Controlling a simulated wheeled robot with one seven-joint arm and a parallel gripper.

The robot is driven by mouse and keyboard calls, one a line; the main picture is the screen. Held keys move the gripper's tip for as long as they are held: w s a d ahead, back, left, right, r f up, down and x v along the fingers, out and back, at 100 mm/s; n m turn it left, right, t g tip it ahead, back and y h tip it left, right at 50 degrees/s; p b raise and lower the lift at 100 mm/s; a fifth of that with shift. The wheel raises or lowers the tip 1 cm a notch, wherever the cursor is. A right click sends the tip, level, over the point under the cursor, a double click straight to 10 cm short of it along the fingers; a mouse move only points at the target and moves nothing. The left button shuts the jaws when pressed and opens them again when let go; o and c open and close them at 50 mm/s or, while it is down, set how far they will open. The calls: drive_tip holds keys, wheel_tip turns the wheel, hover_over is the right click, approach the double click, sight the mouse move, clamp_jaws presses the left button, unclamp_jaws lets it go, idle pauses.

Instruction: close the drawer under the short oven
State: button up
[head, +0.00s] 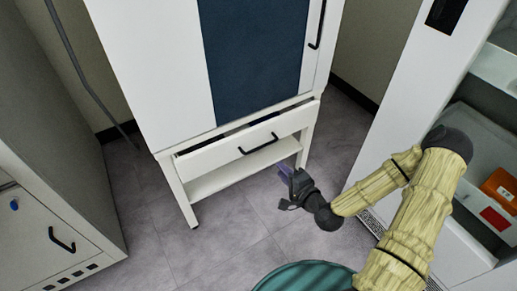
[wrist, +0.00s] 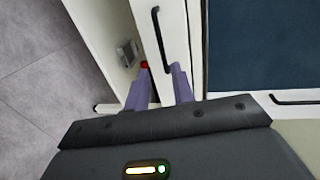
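The short oven (head: 255,50) is a white cabinet with a dark blue door panel, standing on a legged frame. Its white drawer (head: 225,152), with a black bar handle (head: 258,144), sits under it and stands out a little, with a dark gap above its front. In the wrist view the drawer front (wrist: 178,35) and handle (wrist: 160,40) lie just beyond my fingers. My gripper (head: 284,174) is low in front of the drawer's right part. Its two purple fingers (wrist: 161,72) are apart with nothing held. I cannot tell whether they touch the drawer.
An open shelf (head: 235,175) lies below the drawer. A grey cabinet (head: 50,215) stands at left. A tall white unit (head: 405,85) at right holds an orange box (head: 500,188). A teal round object (head: 305,277) is at the bottom. The grey floor (head: 225,235) before the oven is clear.

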sight(258, 148)
drive_tip(key=b+x, duration=0.4)
drive_tip(key=x, duration=1.1)
drive_tip(key=shift+w+a+f, duration=0.1)
drive_tip(key=shift+w+a, duration=0.1)
drive_tip(key=shift+w, duration=0.05)
clamp_jaws()
